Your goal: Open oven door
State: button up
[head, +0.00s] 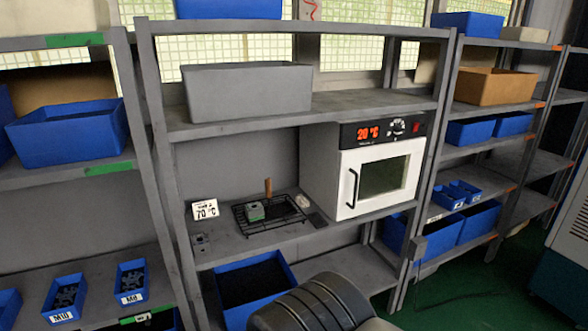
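The oven (322,165) stands on the middle shelf of the central rack. Its white door (378,206) is shut flush against the front and has a dark greenish window. A black vertical handle (352,188) sits on the door's left side. The black panel above the door shows 20 °C in red, with a dial and a red switch to the right. My gripper is not in view. A dark rounded part at the bottom centre looks like part of my arm, in front of and below the shelf.
Left of the oven, a black wire rack (285,219) holds a small grey-green block (255,211). A "70 °C" sign (205,209) stands farther left. A grey bin (247,92) is on the shelf above. Blue bins fill neighbouring racks. Green floor (455,275) is open at right.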

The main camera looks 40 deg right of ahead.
aim_at(347, 206)
jog(key=z, duration=1.75)
jog(key=i+l, duration=0.2)
jog(key=i, duration=0.2)
jog(key=i+l+u, duration=0.1)
jog(key=i, duration=0.25)
jog(key=i+l, duration=0.3)
jog(key=i+u, duration=0.05)
jog(key=i, duration=0.05)
